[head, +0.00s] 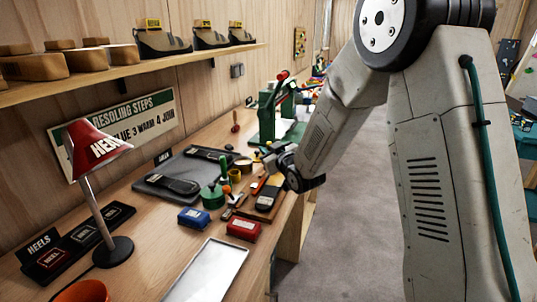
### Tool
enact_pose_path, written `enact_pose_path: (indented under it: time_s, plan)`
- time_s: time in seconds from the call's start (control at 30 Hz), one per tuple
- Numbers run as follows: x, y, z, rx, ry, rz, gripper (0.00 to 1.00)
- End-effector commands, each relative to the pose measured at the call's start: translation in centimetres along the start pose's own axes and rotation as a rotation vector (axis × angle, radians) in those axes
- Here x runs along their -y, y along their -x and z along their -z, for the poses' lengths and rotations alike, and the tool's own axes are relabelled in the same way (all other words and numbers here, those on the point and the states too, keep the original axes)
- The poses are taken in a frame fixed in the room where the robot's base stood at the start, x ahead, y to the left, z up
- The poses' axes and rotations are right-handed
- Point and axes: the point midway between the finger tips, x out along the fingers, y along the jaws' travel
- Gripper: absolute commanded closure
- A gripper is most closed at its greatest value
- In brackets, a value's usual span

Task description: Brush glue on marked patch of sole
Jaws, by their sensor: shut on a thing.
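My gripper (272,158) is over the bench at its right edge, small in the head view and seen from behind. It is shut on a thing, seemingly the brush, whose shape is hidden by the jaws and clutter. A dark sole (267,202) with a greyish area lies just below and in front of the gripper. I cannot tell whether the brush touches it, and no marked patch can be made out. A green pot (213,197), perhaps the glue, stands to the left of this sole.
Dark soles (172,185) lie on a grey mat (153,195). A blue box (193,218), a red box (243,229) and a pale tray (208,275) stand nearer. A red lamp (100,150) rises at left. A green press (275,115) stands behind. The floor (350,225) right of the bench is clear.

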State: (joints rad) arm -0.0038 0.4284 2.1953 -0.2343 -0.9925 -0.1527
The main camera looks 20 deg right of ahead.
Motion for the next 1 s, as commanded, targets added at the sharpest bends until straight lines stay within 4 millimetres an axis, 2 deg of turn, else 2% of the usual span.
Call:
enact_pose_path:
  time_s: [0.57,1.0]
  plan:
    - [-0.8,0.3,5.2,-0.005,0.001,0.006,1.00]
    - [-0.8,0.3,5.4,-0.002,0.001,0.007,1.00]
